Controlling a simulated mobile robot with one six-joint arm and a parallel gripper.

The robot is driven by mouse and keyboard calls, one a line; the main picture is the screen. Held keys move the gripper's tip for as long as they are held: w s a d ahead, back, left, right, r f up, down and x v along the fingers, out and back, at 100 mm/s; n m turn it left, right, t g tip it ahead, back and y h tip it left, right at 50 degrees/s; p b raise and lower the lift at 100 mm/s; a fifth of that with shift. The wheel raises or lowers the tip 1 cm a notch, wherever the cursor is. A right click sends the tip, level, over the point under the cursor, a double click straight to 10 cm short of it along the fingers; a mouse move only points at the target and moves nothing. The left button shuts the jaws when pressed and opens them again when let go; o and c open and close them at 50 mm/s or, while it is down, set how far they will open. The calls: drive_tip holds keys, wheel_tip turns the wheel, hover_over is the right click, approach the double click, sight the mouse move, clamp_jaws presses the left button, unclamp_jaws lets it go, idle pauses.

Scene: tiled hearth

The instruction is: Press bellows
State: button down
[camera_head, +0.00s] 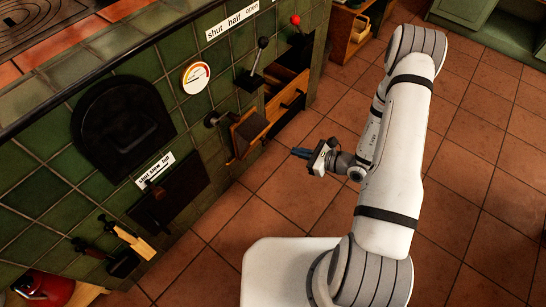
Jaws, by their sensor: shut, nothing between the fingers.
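The bellows (249,132) show as a brown wooden, wedge-shaped body on the green tiled hearth front, with a dark round fitting at their left against the tiles. My gripper (296,153) is to the right of the bellows and slightly lower in the picture, apart from them. Its dark fingers are shut and point left toward the bellows, with nothing held. How far the bellows are squeezed is hard to tell at this size.
A lever with a black knob (262,43), a red-knobbed lever (295,20) and a round gauge (196,78) are on the hearth front. A wooden-fronted drawer (287,105) stands out behind the bellows. Tools (132,241) hang lower left. The tiled floor (478,190) is clear at right.

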wheel_tip(320, 180, down, 8)
drive_tip(key=d+m+t+h+b, duration=0.1)
drive_tip(key=d+m, duration=0.1)
drive_tip(key=shift+r+m+t+h, duration=0.2)
drive_tip(key=shift+m+t+h, duration=0.1)
drive_tip(key=shift+m, duration=0.1)
drive_tip(key=shift+a, duration=0.15)
drive_tip(key=r+b+x, duration=0.1)
drive_tip(key=b+x, duration=0.1)
drive_tip(key=x, duration=0.4)
drive_tip(key=a+r+b+x, duration=0.1)
drive_tip(key=b+x, duration=0.2)
drive_tip(key=x, duration=0.3)
drive_tip(key=shift+w+a+r, duration=0.2)
drive_tip(key=shift+w+r, duration=0.05)
drive_tip(key=shift+w, duration=0.1)
